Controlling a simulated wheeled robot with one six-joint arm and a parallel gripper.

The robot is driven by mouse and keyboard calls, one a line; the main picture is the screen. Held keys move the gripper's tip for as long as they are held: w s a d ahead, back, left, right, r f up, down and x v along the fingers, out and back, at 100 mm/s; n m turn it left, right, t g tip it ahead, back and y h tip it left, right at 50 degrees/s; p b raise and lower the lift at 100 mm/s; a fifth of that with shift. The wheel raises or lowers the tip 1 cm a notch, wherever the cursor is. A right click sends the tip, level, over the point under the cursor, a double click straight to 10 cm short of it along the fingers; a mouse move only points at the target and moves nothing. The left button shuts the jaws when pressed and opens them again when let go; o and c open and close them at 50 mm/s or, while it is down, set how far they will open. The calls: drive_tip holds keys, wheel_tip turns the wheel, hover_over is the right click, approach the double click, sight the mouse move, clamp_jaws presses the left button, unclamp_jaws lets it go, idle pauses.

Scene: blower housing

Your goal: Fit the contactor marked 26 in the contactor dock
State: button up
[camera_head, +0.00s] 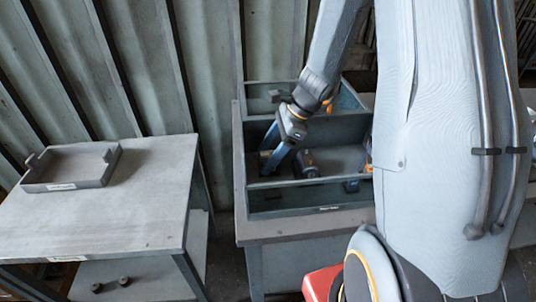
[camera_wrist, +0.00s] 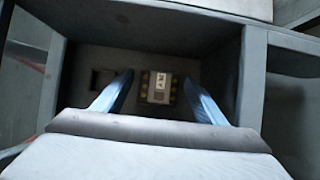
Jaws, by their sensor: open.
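My gripper (camera_head: 267,154) reaches down into a compartment of the grey divided bin (camera_head: 285,183) in the head view. In the wrist view my gripper (camera_wrist: 159,78) is open, with its two blue fingers apart and nothing held. A small block with a pale marked label and brass-coloured terminals (camera_wrist: 160,88) lies deeper in the compartment and appears between the fingertips. It looks like a contactor; its marking is too small to read surely. I cannot tell which thing is the contactor dock.
Dark blue parts, one (camera_head: 306,164) near my gripper and another (camera_head: 352,186) farther right, lie in the bin. Compartment walls (camera_wrist: 252,75) stand close around the fingers. A grey tray (camera_head: 70,170) sits on the left table (camera_head: 120,215), whose front is clear.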

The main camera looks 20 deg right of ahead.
drive_tip(key=b+v, duration=0.1)
drive_tip(key=v, duration=0.6)
drive_tip(key=shift+d+r, duration=0.2)
drive_tip(key=shift+r, duration=0.1)
